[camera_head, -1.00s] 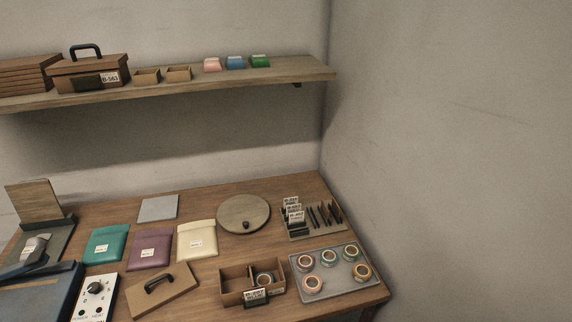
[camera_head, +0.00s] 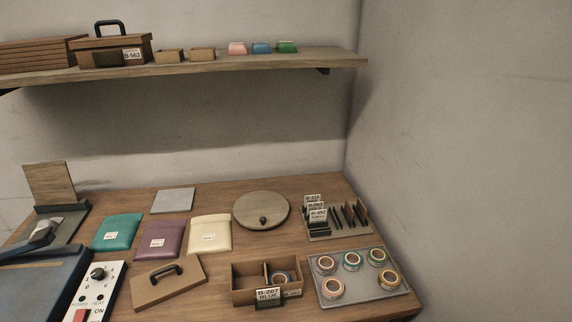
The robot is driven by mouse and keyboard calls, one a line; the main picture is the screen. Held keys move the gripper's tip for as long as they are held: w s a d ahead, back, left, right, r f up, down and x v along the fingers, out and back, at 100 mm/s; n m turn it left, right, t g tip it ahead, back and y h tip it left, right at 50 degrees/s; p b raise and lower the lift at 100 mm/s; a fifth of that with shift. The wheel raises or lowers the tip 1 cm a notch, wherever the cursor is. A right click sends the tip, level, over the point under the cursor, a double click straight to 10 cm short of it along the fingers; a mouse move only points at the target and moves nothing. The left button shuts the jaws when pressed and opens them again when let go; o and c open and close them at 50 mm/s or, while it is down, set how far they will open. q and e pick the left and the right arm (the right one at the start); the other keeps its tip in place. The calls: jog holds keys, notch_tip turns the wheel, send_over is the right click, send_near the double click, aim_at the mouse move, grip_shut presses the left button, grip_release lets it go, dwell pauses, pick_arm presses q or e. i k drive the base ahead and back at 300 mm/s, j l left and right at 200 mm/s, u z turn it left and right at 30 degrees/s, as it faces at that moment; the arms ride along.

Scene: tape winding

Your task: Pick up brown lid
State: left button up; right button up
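The brown lid (camera_head: 168,286) lies flat on the table near its front edge. It is a flat brown board with a dark handle (camera_head: 165,272) on top. To its right stands an open brown box (camera_head: 245,291) with a divider, a roll of tape in its right compartment and a label reading "B-207 BLUE" on its front. Another brown box with a dark handle (camera_head: 111,54) stands on the shelf. Neither of my grippers is in view.
Teal, purple and cream pouches (camera_head: 209,234) lie behind the lid. A control box (camera_head: 95,290) stands to its left. A round wooden disc (camera_head: 261,211), a rack of labels (camera_head: 337,221) and a grey tray (camera_head: 325,292) of tape rolls are to the right. The shelf (camera_head: 210,70) overhangs the back.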

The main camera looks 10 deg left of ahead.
aim_at(151, 288)
jog(key=u, duration=1.15)
